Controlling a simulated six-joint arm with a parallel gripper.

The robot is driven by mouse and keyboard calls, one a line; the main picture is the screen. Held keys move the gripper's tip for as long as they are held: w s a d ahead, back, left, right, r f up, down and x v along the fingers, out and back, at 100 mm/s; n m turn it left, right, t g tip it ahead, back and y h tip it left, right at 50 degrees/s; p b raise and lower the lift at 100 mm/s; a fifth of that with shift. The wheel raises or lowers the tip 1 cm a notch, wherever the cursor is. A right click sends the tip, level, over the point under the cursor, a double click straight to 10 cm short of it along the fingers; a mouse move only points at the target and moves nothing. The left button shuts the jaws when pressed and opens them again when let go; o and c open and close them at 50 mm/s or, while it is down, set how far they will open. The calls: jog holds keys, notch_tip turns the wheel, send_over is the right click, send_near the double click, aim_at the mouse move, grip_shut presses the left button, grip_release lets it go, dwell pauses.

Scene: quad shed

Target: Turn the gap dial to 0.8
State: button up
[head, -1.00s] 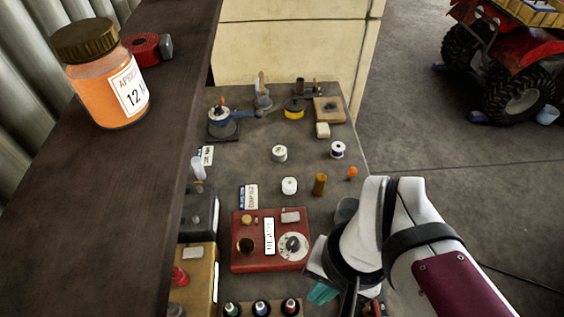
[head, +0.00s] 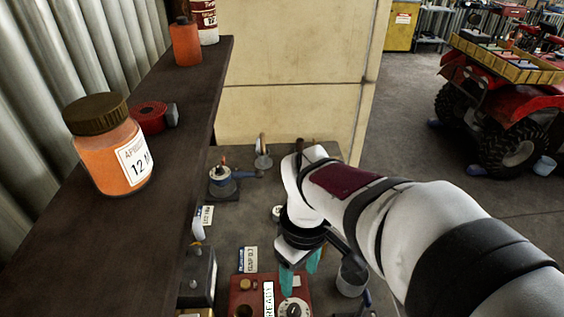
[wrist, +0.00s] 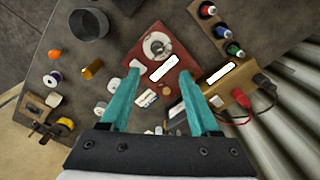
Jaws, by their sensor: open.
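A red box (head: 240,290) stands on the bench at the bottom of the head view, partly cut off by the frame edge. Its round white dial (head: 294,308) has a dark knob. In the wrist view the red box (wrist: 178,62) shows whole, with the dial (wrist: 157,45) at its far end and a white label strip beside it. The dial's markings are too small to read. My gripper (head: 299,280) is open and empty, its teal fingers pointing down above the box. In the wrist view the fingers (wrist: 161,75) are spread apart, short of the dial in the picture.
A dark shelf (head: 190,95) with an orange jar (head: 108,150) runs along the left. A grey cup (head: 352,278) stands right of the box. A rack (wrist: 222,30) of colored-topped pieces and a yellow box with red and black terminals (wrist: 240,95) flank it.

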aim_at(294, 308)
jog(key=shift+n, duration=0.5)
jog(key=f, duration=1)
jog(key=w+f, duration=0.1)
jog(key=f, duration=0.5)
jog(key=shift+a+f, duration=0.1)
jog(key=shift+a, duration=0.05)
jog(key=shift+c, duration=0.2)
grip_shut()
